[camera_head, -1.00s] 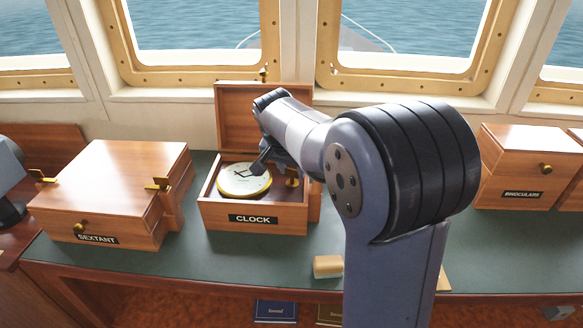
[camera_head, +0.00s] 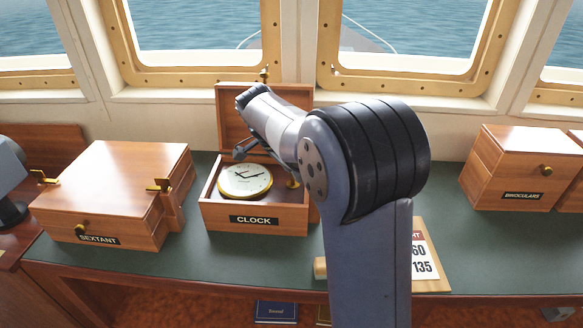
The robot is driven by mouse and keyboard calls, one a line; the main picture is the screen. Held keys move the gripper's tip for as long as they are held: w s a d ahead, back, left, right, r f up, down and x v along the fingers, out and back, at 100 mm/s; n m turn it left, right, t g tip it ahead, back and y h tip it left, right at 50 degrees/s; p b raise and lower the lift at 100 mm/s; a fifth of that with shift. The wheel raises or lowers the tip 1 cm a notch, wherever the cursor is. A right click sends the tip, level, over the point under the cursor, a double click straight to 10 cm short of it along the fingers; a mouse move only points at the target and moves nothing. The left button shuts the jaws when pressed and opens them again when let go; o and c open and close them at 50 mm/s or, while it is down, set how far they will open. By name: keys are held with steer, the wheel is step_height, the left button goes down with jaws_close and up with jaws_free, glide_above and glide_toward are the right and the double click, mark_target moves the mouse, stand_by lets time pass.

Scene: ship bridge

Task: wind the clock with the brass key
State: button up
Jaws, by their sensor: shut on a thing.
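The clock (camera_head: 245,181) has a round white dial with black hands and a brass rim. It lies face up in an open wooden box (camera_head: 215,219) labelled CLOCK, with the lid (camera_head: 227,125) raised behind it. My gripper (camera_head: 240,153) appears above the far edge of the dial, clear of the clock in the picture, with its fingers shut. What it holds is too small and dark to make out, taken as the brass key. A small brass piece (camera_head: 293,183) shows in the box to the right of the clock; I cannot tell what it is.
The SEXTANT box (camera_head: 110,185) stands close on the left, with brass fittings. The BINOCULARS box (camera_head: 510,175) is at the right. The green top is clear between card and BINOCULARS box.

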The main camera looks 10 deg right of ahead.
steer(key=m+g+p, duration=0.1)
steer(key=m, duration=0.2)
steer(key=m+g+p, duration=0.1)
steer(key=m, duration=0.2)
steer(key=shift+w+m, duration=0.2)
steer(key=shift+m, duration=0.1)
steer(key=shift+g, duration=0.3)
steer(key=o, duration=1)
steer(key=v, duration=1)
steer(key=shift+a+r, duration=0.25)
steer(key=shift+r, duration=0.1)
